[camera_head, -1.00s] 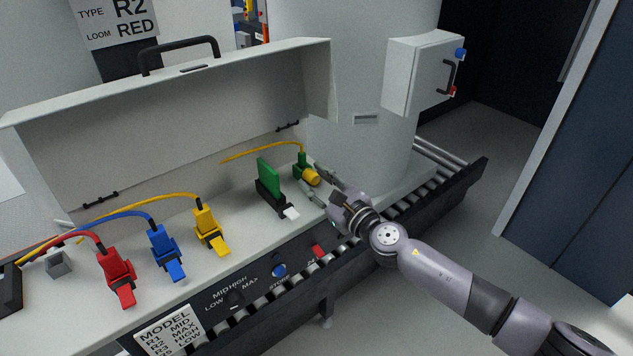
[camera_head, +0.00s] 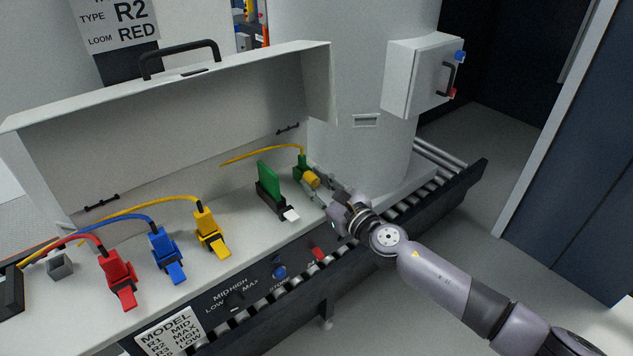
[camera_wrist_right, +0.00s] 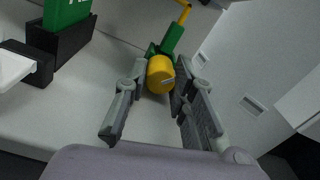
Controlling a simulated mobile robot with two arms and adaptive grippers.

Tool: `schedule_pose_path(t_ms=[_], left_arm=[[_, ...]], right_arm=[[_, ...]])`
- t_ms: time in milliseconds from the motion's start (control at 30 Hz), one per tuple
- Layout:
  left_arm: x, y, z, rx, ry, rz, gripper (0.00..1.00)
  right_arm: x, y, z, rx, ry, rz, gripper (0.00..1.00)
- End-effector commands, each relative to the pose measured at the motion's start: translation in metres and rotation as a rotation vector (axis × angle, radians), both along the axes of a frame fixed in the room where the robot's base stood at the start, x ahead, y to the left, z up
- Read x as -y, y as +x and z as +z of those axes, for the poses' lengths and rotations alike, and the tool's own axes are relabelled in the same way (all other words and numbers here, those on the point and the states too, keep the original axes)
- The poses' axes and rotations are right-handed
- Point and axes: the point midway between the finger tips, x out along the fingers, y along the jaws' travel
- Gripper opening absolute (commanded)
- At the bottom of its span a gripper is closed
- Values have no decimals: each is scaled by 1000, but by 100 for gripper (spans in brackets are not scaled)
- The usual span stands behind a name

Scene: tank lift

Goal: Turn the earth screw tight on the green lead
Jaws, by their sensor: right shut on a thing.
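The earth screw is a yellow knob (camera_head: 312,180) at the far right end of the tank's open top. It also shows in the right wrist view (camera_wrist_right: 160,75), between the two fingers. The green lead's plug (camera_head: 301,166) sits directly behind the knob, with its yellow cable rising from it; it shows at the top of the right wrist view (camera_wrist_right: 172,38). My right gripper (camera_head: 317,184) reaches in from the right and is shut on the yellow knob, a finger on each side. My left gripper is not in view.
A green card in a black holder (camera_head: 269,183) with a white tab stands just left of the knob. Yellow (camera_head: 209,233), blue (camera_head: 166,254) and red (camera_head: 118,277) plugs line the top. The raised lid (camera_head: 180,125) stands behind. A roller conveyor (camera_head: 440,190) runs along the right.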

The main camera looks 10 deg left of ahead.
Motion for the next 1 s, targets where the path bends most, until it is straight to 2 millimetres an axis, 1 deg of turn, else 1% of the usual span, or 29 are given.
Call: schedule_pose_path(t_ms=[200, 233, 333, 633, 767, 867, 1000], left_arm=[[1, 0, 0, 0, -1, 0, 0], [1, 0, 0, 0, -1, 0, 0], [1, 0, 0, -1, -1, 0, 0], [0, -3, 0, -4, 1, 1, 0], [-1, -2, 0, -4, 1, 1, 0], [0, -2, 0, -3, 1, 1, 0], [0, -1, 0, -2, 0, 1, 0]], right_arm=[[0, 0, -1, -3, 1, 1, 0], [0, 0, -1, -3, 1, 1, 25], [0, 0, -1, -3, 1, 1, 32], [1, 0, 0, -2, 0, 1, 32], [7, -4, -1, -1, 0, 0, 32], [17, -12, 0, 0, -1, 0, 32], [39, -30, -1, -3, -2, -1, 32]])
